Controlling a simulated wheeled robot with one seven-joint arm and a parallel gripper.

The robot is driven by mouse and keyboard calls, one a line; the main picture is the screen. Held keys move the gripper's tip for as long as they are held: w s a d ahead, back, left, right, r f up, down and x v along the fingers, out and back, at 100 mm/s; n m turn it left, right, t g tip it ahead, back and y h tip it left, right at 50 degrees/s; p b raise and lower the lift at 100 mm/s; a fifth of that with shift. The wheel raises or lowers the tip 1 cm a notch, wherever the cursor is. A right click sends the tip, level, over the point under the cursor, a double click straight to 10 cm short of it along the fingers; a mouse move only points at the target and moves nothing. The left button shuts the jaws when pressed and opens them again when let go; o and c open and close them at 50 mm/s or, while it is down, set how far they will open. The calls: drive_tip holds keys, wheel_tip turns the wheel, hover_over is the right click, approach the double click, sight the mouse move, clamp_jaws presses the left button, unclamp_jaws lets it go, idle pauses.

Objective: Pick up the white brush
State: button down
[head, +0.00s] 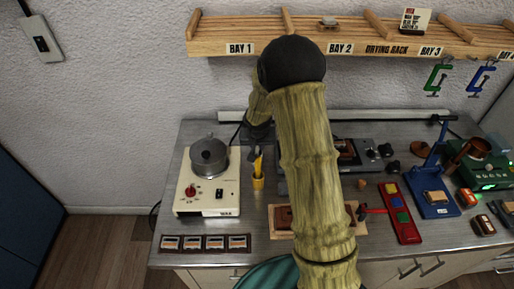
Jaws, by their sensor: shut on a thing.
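I cannot make out a white brush in the head view.
A metal pot (209,157) sits on a cream hot plate (191,206). A wooden drying rack (370,42) runs along the wall above. A red tray (400,216), a blue stand (432,207) and a green machine (489,170) crowd the right side. Several small boxes line the front left.

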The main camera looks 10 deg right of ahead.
wheel_tip(320, 180, up, 10)
drive_tip(key=shift+f+b, duration=0.1)
drive_tip(key=shift+b, duration=0.2)
idle(2.2)
